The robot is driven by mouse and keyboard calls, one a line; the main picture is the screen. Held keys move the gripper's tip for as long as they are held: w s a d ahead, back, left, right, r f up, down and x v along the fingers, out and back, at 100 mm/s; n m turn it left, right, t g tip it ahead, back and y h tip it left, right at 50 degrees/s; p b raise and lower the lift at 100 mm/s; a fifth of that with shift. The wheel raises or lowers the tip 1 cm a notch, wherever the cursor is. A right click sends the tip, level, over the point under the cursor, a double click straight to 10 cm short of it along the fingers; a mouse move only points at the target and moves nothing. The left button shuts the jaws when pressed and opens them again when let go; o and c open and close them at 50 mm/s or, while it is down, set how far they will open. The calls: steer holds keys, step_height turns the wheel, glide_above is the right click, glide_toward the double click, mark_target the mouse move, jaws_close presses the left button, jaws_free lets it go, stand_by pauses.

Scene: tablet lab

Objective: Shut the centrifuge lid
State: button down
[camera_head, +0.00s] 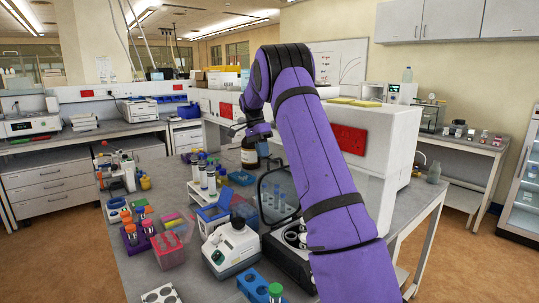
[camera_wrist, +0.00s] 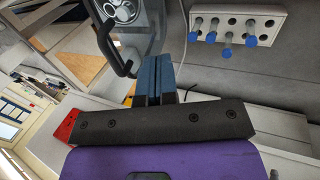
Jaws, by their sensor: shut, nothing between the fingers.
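The centrifuge (camera_head: 284,262) stands on the bench, partly hidden behind my purple arm. Its lid (camera_head: 263,200), a clear pane in a dark frame, stands raised at the back of the body. In the wrist view the rotor with its holes (camera_wrist: 122,10) is uncovered at the top, and the curved black lid frame (camera_wrist: 106,42) runs down beside it. My gripper (camera_wrist: 156,62) is shut and empty, with its blue fingertips close to the lower end of that frame. I cannot tell whether they touch. In the head view the arm hides part of the lid.
A white rack (camera_wrist: 270,18) with blue-capped tubes lies right of the fingers in the wrist view. In the head view a brown bottle (camera_head: 249,155), a small white device (camera_head: 231,247) and several tube racks crowd the bench left of the centrifuge. A large white box (camera_head: 352,140) stands behind my arm.

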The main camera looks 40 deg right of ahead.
steer(key=s, duration=0.4)
steer(key=shift+a, duration=0.1)
stand_by(0.3)
